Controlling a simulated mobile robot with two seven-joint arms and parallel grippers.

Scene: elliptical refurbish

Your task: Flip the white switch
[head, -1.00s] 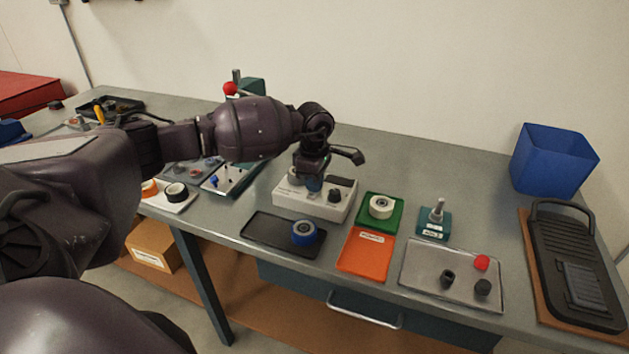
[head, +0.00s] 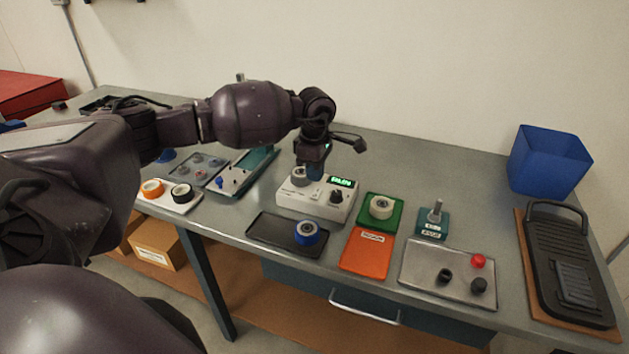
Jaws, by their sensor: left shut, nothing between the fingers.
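A white control box (head: 312,207) stands on the workbench in the head view. It has a lit green display (head: 341,182), a dark knob (head: 336,197) and a grey round part (head: 299,176) at its back left. My left gripper (head: 315,174) points down at the back of the box, shut and empty. Its tips are partly hard to make out, and I cannot tell if they touch the box. The white switch is too small to make out clearly against the white box. My right gripper is out of view.
A black tray with a blue roll (head: 307,232) lies in front of the box. A green mat with a white roll (head: 381,207) and an orange mat (head: 367,252) lie to its right. A grey tray (head: 420,282), teal block and blue bin (head: 550,163) are further right.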

